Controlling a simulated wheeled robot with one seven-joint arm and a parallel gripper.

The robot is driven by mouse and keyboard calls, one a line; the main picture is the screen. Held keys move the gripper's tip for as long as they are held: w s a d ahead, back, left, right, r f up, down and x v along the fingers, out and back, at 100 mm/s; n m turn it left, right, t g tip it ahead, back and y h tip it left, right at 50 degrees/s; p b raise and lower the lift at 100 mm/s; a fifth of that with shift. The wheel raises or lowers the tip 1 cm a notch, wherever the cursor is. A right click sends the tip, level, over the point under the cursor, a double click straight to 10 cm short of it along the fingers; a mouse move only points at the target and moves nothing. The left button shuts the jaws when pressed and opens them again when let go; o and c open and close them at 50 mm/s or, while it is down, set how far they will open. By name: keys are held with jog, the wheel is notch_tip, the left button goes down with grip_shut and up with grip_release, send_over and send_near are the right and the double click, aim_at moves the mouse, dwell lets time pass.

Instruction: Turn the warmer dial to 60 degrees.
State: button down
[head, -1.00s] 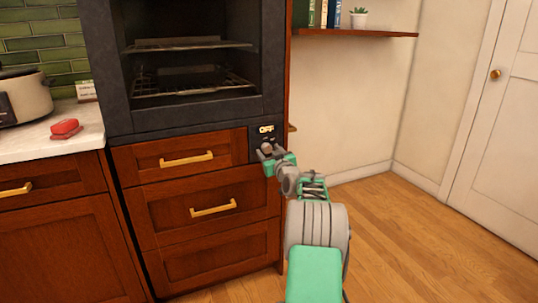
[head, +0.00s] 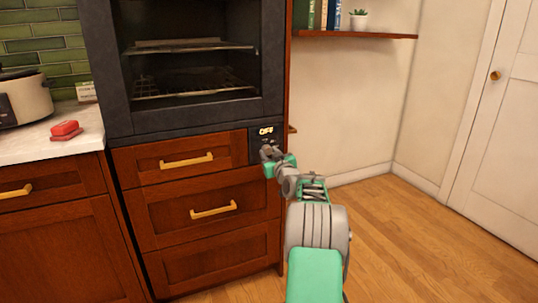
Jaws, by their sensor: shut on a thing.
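The warmer's small dark control panel (head: 256,142) is at the right of the top drawer, below the oven. Its lit display (head: 266,130) reads OFF. My gripper (head: 267,150) is at the panel just below the display, shut on the dial. The dial itself is mostly hidden behind the fingers, so its pointer and marks cannot be read. My arm reaches up to it from the lower right.
The open oven cavity (head: 190,72) with wire racks is above. Wooden drawers with brass handles (head: 186,160) are to the left. A slow cooker (head: 24,98) and a red sponge (head: 65,128) are on the counter. The floor (head: 430,240) at right is clear.

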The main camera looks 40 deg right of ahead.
jog(key=shift+m, duration=0.5)
jog(key=m+p, duration=0.1)
jog(key=m, duration=0.2)
jog(key=shift+r+m+p, duration=0.15)
jog(key=shift+m+p, duration=0.2)
jog(key=shift+m, duration=0.05)
jog(key=m+p, duration=0.1)
jog(key=m, duration=0.1)
jog(key=m+p, duration=0.1)
jog(key=m, duration=0.1)
jog(key=shift+r+g+y, duration=0.1)
jog(key=shift+g+y, duration=0.2)
jog(key=m+p, duration=0.2)
jog(key=m, duration=0.2)
jog(key=shift+m, duration=0.3)
jog(key=shift+m+y+p, duration=0.3)
jog(key=shift+m+p, duration=0.7)
jog(key=shift+m, duration=0.8)
jog(key=c, duration=1)
grip_release()
jog(key=shift+o, duration=0.2)
jog(key=shift+s, duration=0.1)
